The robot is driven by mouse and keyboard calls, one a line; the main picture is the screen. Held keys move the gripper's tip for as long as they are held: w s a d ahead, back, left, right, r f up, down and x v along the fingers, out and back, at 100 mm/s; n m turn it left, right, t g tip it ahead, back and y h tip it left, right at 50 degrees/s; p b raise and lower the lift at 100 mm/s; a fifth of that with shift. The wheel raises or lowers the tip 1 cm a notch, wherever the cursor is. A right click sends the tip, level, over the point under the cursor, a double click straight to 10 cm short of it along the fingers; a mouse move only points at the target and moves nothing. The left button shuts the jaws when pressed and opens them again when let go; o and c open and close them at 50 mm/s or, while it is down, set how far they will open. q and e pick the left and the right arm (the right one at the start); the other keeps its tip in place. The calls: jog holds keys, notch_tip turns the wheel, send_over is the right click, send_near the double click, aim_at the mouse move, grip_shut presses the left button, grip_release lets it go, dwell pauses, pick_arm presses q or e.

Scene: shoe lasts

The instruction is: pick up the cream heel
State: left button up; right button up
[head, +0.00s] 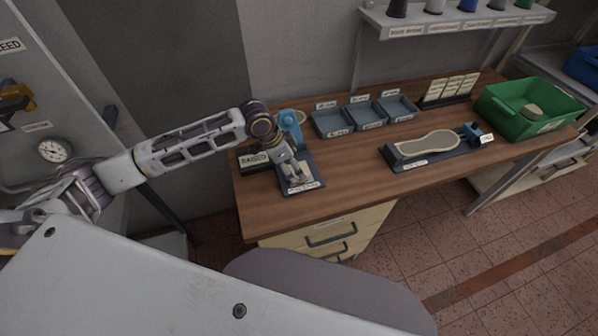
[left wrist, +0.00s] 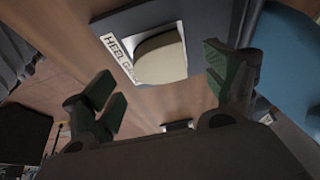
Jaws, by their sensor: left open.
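The cream heel (left wrist: 161,59) shows in the left wrist view as a pale rounded block on a dark grey base plate (left wrist: 150,20). A white label (left wrist: 118,57) beginning "HEEL" lies beside it. My left gripper (left wrist: 162,78) is open, with one green-padded finger to each side of the heel in that view. I see no finger touching it. In the head view my left gripper (head: 296,172) is over the small grey stand (head: 302,187) with the blue upright (head: 290,124), and largely hides the heel. My right gripper is not in view.
A sign reading "RAISED" (head: 254,159) stands left of the stand. Grey bins (head: 367,123) line the back of the wooden table (head: 345,175). A sole-shaped piece (head: 428,144) lies on a dark board to the right. A green crate (head: 550,104) stands at the far right.

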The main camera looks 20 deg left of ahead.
pick_arm(q)
jog(key=shift+x, duration=1.9)
jog(key=shift+d, duration=0.1)
jog(key=c, duration=1.1)
